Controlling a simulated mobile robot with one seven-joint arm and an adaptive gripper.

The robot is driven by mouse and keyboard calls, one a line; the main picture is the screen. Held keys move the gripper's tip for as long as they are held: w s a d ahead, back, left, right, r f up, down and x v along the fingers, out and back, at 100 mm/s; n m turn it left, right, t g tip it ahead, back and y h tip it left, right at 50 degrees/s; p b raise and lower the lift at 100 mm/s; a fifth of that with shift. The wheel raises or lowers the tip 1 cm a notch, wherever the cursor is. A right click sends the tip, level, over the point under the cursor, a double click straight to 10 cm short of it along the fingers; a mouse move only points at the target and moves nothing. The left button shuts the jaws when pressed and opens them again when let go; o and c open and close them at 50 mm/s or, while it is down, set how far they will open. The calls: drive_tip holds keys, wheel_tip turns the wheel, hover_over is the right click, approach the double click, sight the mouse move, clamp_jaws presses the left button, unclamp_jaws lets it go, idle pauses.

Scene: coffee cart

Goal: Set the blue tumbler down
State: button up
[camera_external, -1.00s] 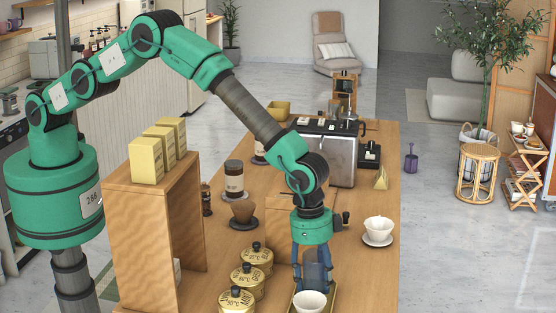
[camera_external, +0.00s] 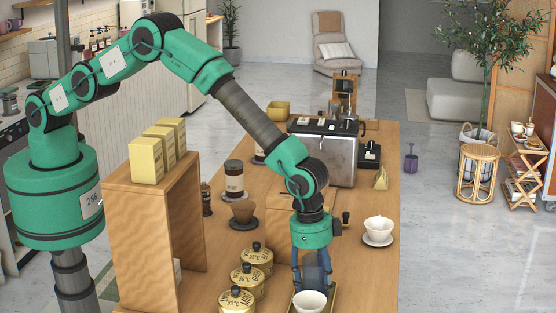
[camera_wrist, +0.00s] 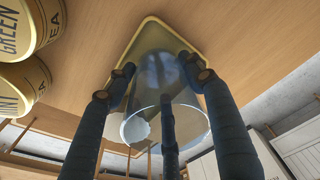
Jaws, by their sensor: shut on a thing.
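The blue tumbler (camera_external: 313,270) is clear, bluish and roughly upright. My gripper (camera_external: 312,284) is shut on it, with the fingers around its sides. In the wrist view the tumbler (camera_wrist: 158,92) sits between the dark fingers of my gripper (camera_wrist: 160,76), over a gold-rimmed tray (camera_wrist: 119,60). The tray's rim (camera_external: 334,288) also shows in the external view. I cannot tell whether the tumbler's base touches the tray. A white cup (camera_external: 310,301) at the front hides the lower part of the tumbler in the external view.
Several gold lidded canisters (camera_external: 247,277) stand left of my gripper. A white cup on a saucer (camera_external: 378,229) stands to the right. A wooden shelf (camera_external: 150,225) with yellow boxes is farther left. Bare tabletop (camera_external: 372,275) lies right of the tray.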

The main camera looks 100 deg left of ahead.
drive_tip(key=shift+f, duration=0.35)
drive_tip(key=o, duration=1.4)
drive_tip(key=shift+s+a+r, duration=0.1)
drive_tip(key=shift+s+r, duration=0.1)
drive_tip(key=shift+r, duration=1.8)
drive_tip(key=shift+s+a+r, duration=0.1)
drive_tip(key=shift+s+r, duration=0.15)
drive_tip(key=shift+r, duration=1.75)
drive_tip(key=shift+s+r, duration=0.2)
drive_tip(key=shift+r, duration=1.8)
drive_tip(key=shift+r, duration=0.1)
